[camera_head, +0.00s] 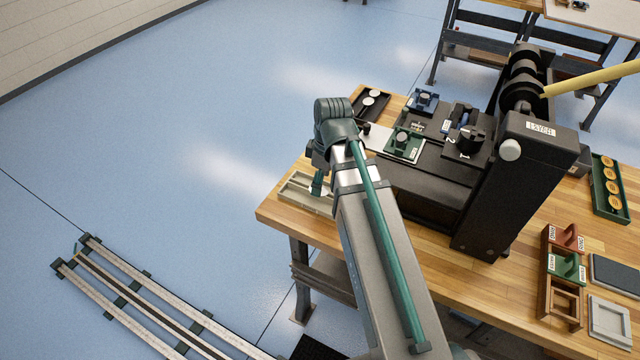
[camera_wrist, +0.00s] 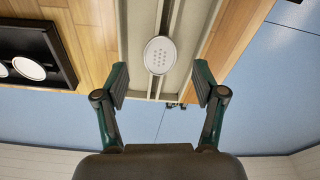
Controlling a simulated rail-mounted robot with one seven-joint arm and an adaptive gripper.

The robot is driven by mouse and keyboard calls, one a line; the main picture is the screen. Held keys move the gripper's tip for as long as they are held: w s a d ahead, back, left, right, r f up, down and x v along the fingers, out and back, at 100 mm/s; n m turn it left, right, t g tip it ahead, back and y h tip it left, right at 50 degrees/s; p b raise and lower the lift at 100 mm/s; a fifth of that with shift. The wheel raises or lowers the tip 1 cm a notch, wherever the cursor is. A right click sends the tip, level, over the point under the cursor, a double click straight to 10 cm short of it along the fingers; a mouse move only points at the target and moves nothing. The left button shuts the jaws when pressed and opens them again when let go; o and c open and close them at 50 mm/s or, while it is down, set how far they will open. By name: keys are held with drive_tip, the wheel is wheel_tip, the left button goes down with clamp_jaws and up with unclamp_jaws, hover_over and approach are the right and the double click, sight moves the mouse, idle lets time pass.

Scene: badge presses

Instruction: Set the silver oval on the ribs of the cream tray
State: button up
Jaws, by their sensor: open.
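The silver oval (camera_wrist: 160,55) shows in the wrist view with a pattern of small dots on its face. It lies over the two ribs of the cream tray (camera_wrist: 133,32), near the tray's end, and appears to rest on them. My gripper (camera_wrist: 161,82) is open, one finger on each side of the oval, with clear gaps and no contact visible. In the head view the cream tray (camera_head: 293,196) sits at the table's left corner. My gripper (camera_head: 317,184) points down over it, and the oval there is hidden or too small to tell.
A black tray (camera_wrist: 52,33) with pale ovals lies beside the cream tray; it also shows in the head view (camera_head: 381,113). The black press (camera_head: 495,190), with its yellow handle (camera_head: 590,79), stands to the right. Green (camera_head: 404,143) and blue (camera_head: 423,100) fixtures stand near it.

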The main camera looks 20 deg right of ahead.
wheel_tip(320, 180, up, 10)
drive_tip(key=d, duration=0.1)
drive_tip(key=shift+s+f, duration=0.2)
drive_tip(key=shift+s, duration=0.1)
idle(0.4)
